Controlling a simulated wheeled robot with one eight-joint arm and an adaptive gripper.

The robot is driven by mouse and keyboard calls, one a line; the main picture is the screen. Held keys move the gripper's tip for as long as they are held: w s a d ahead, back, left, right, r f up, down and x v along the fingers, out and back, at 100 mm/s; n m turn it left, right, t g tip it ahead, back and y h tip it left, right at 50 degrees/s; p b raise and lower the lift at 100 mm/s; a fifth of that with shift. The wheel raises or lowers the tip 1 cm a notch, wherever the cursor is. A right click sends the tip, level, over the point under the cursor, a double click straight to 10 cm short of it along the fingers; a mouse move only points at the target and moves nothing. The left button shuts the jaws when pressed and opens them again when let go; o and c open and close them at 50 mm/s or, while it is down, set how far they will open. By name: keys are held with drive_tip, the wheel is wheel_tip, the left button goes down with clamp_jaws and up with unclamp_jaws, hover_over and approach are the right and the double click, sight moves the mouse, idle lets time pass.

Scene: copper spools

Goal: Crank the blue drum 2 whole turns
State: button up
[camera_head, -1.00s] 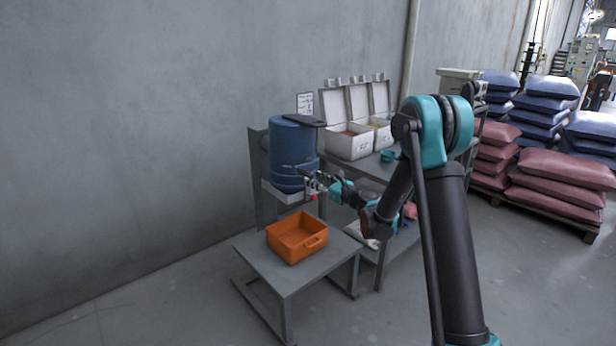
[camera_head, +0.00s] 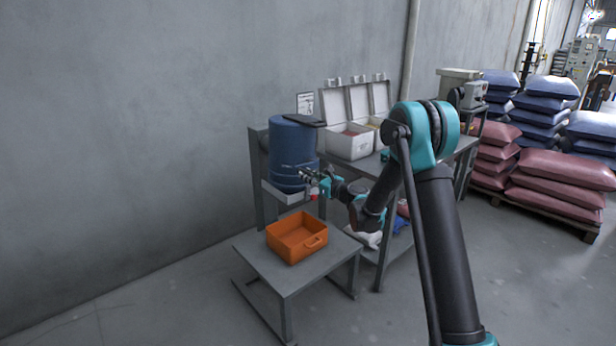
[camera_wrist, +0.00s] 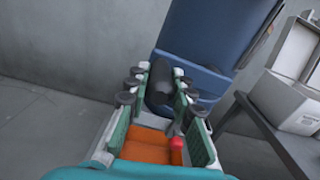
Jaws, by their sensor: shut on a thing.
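The blue drum (camera_head: 290,150) stands upright on a stand against the wall; it also fills the upper middle of the wrist view (camera_wrist: 205,45). My gripper (camera_head: 310,174) is at the drum's lower front right. In the wrist view my gripper (camera_wrist: 160,86) has its two fingers on either side of a dark crank handle (camera_wrist: 160,84) and is shut on it. The handle's far end lies close to the drum's face. A small red part (camera_wrist: 177,144) shows beneath the fingers.
An orange bin (camera_head: 297,240) sits on a low grey table (camera_head: 275,278) below the drum. To the right, a shelf table carries open white boxes (camera_head: 348,145). Stacked sacks (camera_head: 560,180) stand far right. The floor at front left is clear.

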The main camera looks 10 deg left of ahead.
clamp_jaws()
drive_tip(key=r+m, duration=0.3)
drive_tip(key=shift+w+d+r+m, duration=0.1)
drive_tip(key=shift+w+d+m, duration=0.1)
drive_tip(key=shift+w+m, duration=0.1)
drive_tip(key=w+d+r+m, duration=0.5)
drive_tip(key=w+r+m, duration=0.1)
drive_tip(key=m, duration=0.7)
drive_tip(key=shift+w+d, duration=0.25)
drive_tip(key=shift+w, duration=0.25)
drive_tip(key=shift+m, duration=0.3)
